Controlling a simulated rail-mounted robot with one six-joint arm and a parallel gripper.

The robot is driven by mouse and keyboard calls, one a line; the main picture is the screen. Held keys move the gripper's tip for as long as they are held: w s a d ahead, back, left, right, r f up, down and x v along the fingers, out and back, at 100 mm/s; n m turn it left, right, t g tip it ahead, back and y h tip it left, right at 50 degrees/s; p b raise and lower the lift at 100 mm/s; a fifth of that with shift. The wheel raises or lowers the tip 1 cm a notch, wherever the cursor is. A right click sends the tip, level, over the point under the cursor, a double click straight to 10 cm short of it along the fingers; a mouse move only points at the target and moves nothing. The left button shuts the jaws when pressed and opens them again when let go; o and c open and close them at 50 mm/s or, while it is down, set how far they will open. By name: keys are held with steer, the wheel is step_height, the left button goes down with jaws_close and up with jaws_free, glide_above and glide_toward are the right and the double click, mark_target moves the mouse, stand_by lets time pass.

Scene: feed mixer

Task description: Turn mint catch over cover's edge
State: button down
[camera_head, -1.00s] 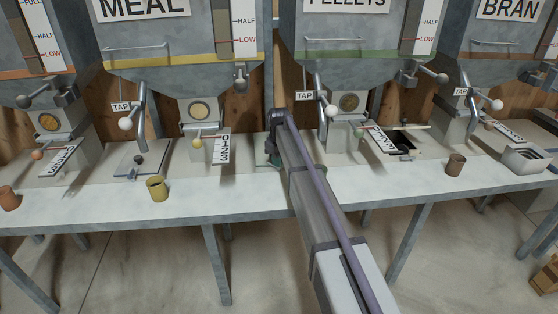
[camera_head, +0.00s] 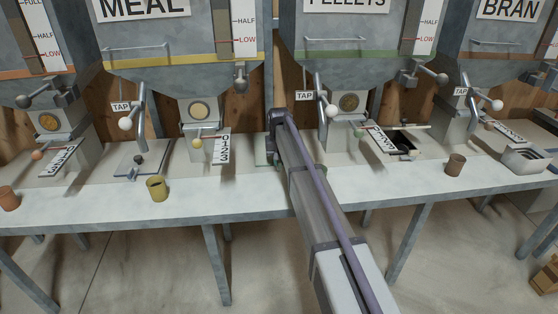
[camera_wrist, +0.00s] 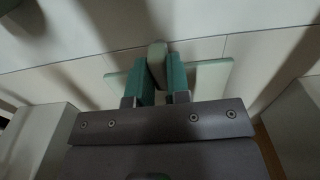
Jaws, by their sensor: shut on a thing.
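In the wrist view, my gripper (camera_wrist: 161,80) has its two teal fingers closed on the mint catch (camera_wrist: 157,58), a narrow grey-green upright piece. The pale mint cover (camera_wrist: 212,76) lies behind and under the fingers, showing on both sides of them. The fingers hide the lower part of the catch, so I cannot tell how it sits against the cover's edge. In the head view, my gripper (camera_head: 273,158) is low over the bench between the MEAL and PELLETS hoppers. A strip of the mint cover (camera_head: 261,157) shows to its left; the catch is hidden there.
The white bench (camera_head: 240,195) runs across the view. A yellow cup (camera_head: 157,188) and a brown cup (camera_head: 455,165) stand on it. An open dark hole (camera_head: 402,144) and TAP levers (camera_head: 322,95) are to the right.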

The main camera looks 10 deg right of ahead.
stand_by(0.5)
steer(key=c, duration=1.1)
jaws_free()
step_height(320, 180, up, 11)
steer(key=p, duration=1)
steer(key=shift+f+p, duration=0.15)
steer(key=shift+p, duration=0.25)
